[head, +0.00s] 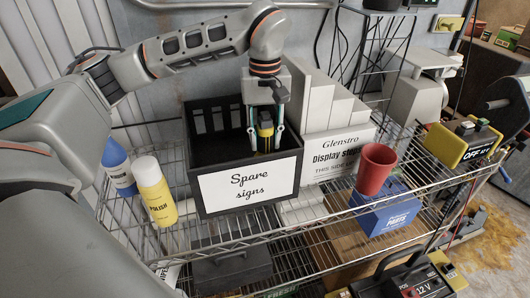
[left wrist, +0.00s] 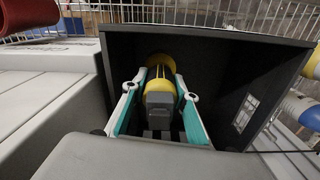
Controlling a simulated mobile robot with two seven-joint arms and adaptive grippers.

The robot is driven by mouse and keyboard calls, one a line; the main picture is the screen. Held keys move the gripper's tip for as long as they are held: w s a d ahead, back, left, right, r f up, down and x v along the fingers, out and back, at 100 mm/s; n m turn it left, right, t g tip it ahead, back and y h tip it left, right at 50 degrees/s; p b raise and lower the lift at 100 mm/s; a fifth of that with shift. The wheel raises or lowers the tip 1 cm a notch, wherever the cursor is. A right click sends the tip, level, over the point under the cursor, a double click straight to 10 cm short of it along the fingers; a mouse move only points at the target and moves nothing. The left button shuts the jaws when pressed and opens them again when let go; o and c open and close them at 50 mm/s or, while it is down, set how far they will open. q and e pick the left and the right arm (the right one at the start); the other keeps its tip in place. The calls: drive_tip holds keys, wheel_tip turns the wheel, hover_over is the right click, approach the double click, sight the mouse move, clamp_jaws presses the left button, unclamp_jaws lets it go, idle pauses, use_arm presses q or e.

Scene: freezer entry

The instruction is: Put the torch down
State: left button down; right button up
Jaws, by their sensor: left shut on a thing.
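The torch (head: 265,134) is yellow and black. My left gripper (head: 265,140) is shut on it, pointing down into the open top of a black bin (head: 202,198) labelled "Spare signs". In the left wrist view the torch (left wrist: 160,85) sits between the two teal-and-white fingers, with the dark inside of the bin (left wrist: 215,55) around it. Whether the torch touches the bin's floor is hidden. My right gripper does not show.
The bin stands on a wire shelf (head: 340,215). A yellow polish bottle (head: 157,190) and a blue bottle (head: 118,168) stand left of it. White display steps (head: 335,150), a red cup (head: 375,168) and a blue parts box (head: 388,212) are to the right.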

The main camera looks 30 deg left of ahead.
sight(265, 153)
use_arm(q)
wheel_tip(265, 153, down, 4)
drive_tip(key=shift+f, duration=0.4)
drive_tip(key=c, duration=1.6)
unclamp_jaws()
drive_tip(key=shift+f, duration=0.1)
